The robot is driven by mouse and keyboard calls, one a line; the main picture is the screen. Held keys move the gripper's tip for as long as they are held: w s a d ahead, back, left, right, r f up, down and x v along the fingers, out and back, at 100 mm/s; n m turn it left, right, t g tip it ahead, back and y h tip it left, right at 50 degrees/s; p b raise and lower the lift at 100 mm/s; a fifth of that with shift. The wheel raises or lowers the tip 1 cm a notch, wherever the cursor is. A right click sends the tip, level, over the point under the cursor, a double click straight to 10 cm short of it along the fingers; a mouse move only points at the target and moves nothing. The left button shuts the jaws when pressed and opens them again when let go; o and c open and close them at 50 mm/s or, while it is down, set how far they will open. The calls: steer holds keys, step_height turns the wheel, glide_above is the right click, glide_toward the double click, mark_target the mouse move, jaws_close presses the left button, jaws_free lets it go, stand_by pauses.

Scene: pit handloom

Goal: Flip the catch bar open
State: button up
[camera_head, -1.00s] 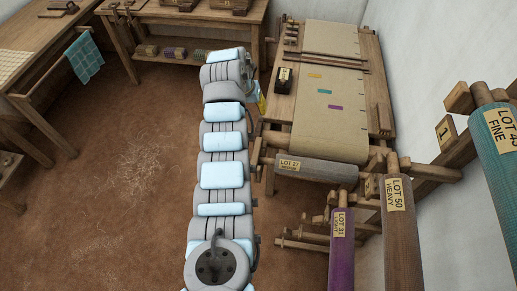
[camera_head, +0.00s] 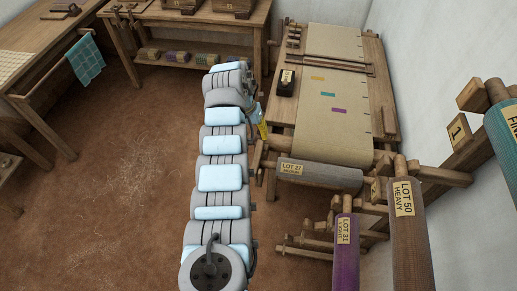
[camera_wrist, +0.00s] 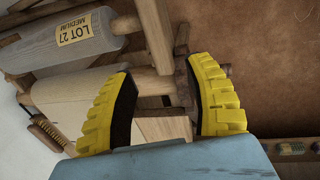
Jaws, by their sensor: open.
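My gripper (camera_wrist: 160,70) is open, its two yellow fingers spread at the end of the loom's front beam. It also shows partly in the head view (camera_head: 262,128), beside the loom's near left corner, mostly hidden by my arm. In the wrist view a dark wooden bar (camera_wrist: 182,88), which looks like the catch bar, stands in the gap between the fingers, closer to the right finger. I cannot tell whether either finger touches it.
The cloth roll marked LOT 27 (camera_head: 325,176) lies across the loom's front. A wooden post (camera_wrist: 155,35) stands close above the fingers. Rolls LOT 31 (camera_head: 345,255) and LOT 50 (camera_head: 410,245) stick out at the near right. The earthen floor (camera_head: 120,190) to the left is clear.

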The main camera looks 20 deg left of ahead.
mark_target(258, 148)
steer(key=f, duration=0.2)
steer(key=d+f, duration=0.1)
steer(key=f, duration=0.2)
steer(key=f+b, duration=0.1)
steer(key=f, duration=0.2)
steer(key=shift+w+d, duration=0.2)
steer(key=shift+d, duration=0.05)
jaws_close()
